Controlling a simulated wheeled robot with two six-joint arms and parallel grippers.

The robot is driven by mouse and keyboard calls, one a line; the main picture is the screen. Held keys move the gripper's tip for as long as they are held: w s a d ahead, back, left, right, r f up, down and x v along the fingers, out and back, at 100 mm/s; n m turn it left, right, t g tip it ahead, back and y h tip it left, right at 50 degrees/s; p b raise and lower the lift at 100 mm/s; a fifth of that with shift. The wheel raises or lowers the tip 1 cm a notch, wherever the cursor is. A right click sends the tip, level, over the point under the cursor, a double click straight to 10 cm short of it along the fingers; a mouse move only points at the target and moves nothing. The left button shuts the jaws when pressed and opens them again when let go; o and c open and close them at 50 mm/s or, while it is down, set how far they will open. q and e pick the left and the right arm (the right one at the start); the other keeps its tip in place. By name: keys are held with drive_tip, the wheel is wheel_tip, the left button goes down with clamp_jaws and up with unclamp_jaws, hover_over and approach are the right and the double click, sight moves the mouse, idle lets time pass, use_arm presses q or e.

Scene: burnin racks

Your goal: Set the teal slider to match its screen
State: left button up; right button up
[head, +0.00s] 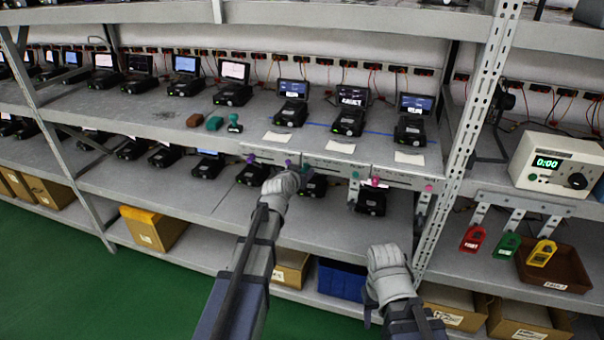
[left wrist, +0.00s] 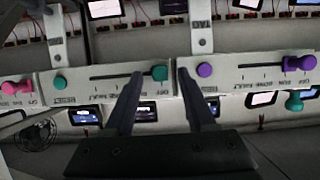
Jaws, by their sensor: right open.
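The middle shelf-edge panel has a teal slider knob (left wrist: 160,73) at the right end of its slot in the left wrist view, where labels look upside down. A teal round button (left wrist: 60,83) sits at the panel's other end. In the head view the teal knob (head: 305,168) is just right of my left gripper (head: 281,184). In the left wrist view my left gripper (left wrist: 160,105) is open, fingers below and either side of the knob, holding nothing. The middle device's screen (head: 353,96) shows large white text, perhaps FAULT. My right gripper (head: 386,256) is open, low before the lower shelf.
A purple slider panel (left wrist: 250,72) and a pink knob (left wrist: 16,87) flank the teal panel. Loose brown and teal blocks (head: 214,123) lie on the upper shelf. A timer box (head: 556,165), coloured tags and a brown tray (head: 560,268) are at the right.

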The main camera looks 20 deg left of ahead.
use_arm(q)
clamp_jaws()
idle(1.3)
